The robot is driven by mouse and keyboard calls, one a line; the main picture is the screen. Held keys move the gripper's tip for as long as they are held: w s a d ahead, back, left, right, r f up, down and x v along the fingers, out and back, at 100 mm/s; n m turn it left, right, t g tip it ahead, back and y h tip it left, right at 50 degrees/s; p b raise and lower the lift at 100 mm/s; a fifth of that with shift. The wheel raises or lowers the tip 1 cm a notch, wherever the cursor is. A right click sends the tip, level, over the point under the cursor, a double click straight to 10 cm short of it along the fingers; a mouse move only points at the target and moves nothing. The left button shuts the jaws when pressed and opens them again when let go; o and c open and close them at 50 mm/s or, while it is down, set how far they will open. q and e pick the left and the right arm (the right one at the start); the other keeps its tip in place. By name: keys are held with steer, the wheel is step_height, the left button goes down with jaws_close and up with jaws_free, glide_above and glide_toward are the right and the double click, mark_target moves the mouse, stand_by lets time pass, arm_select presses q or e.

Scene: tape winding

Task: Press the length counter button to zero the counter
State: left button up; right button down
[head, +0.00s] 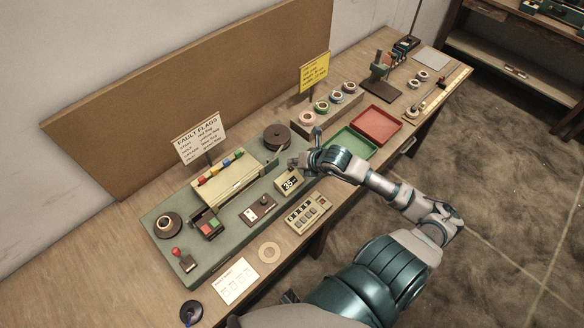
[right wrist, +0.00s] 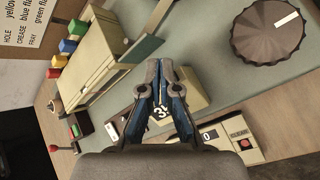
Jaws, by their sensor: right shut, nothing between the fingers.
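A small cream box with a black display reading about 35 (head: 290,182) sits on the green machine base. It shows beneath my fingers in the right wrist view (right wrist: 188,88). A wider cream unit with a row of windows and keys (head: 308,211) stands on the table just in front of the base. Part of it shows at lower right in the right wrist view (right wrist: 228,138). I cannot tell which of these is the length counter. My right gripper (head: 298,163) is shut and empty above the 35 box; its fingertips (right wrist: 160,68) cover part of it, and contact is unclear.
A dark knurled disc (head: 277,137) stands behind my right gripper. A long cream box with coloured flags (head: 226,181) is to its left. A switch plate (head: 259,208) and a red-knobbed lever (head: 183,259) are further left. Green (head: 354,143) and red (head: 376,124) trays lie right.

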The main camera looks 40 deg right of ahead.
steer(key=shift+a+r, duration=0.1)
steer(key=shift+a, duration=0.25)
steer(key=shift+d+f+b, duration=0.3)
steer(key=shift+d+f, duration=0.05)
steer(key=shift+f, duration=0.1)
steer(key=shift+a, duration=0.1)
stand_by(0.4)
steer(key=shift+f+b, duration=0.35)
steer(key=shift+r, duration=0.1)
stand_by(0.4)
steer(key=shift+a+r+p, duration=0.2)
steer(key=shift+r+p, duration=0.4)
steer(key=shift+r, duration=0.15)
